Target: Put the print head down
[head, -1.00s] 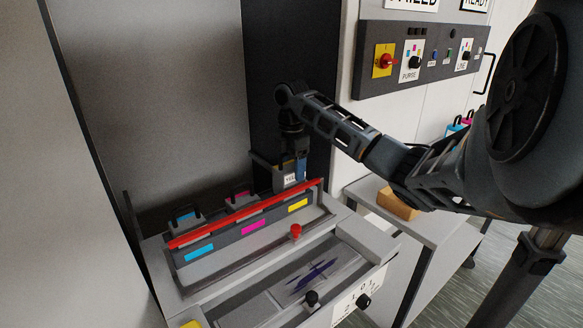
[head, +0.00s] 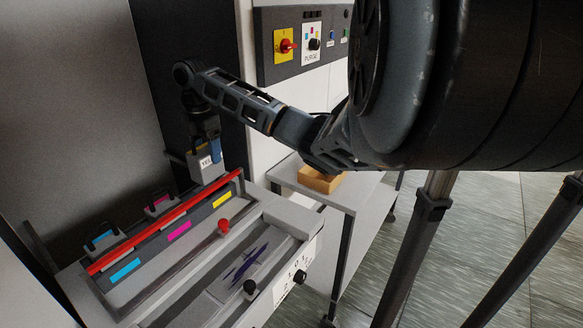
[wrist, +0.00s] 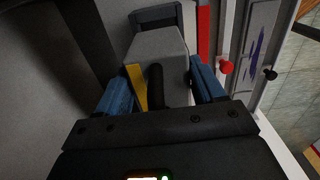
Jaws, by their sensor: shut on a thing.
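My gripper (head: 209,143) is shut on a grey print head (head: 205,168) with a white label reading "YEL". The print head is upright at the back right end of the print carriage, behind the red bar (head: 165,222), near the yellow marker (head: 222,199). Its base is partly hidden, so I cannot tell whether it touches the carriage. In the wrist view the blue fingers (wrist: 160,90) stand on both sides of its black handle, with a yellow strip beside it. Two other heads, cyan (head: 103,240) and magenta (head: 160,203), sit in the row to the left.
A red knob (head: 223,226) and a black knob (head: 250,287) are in front of the row. A grey side table (head: 352,195) with a tan box (head: 320,180) stands to the right. A control panel (head: 300,45) is on the wall behind. The dark cabinet side is close behind my gripper.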

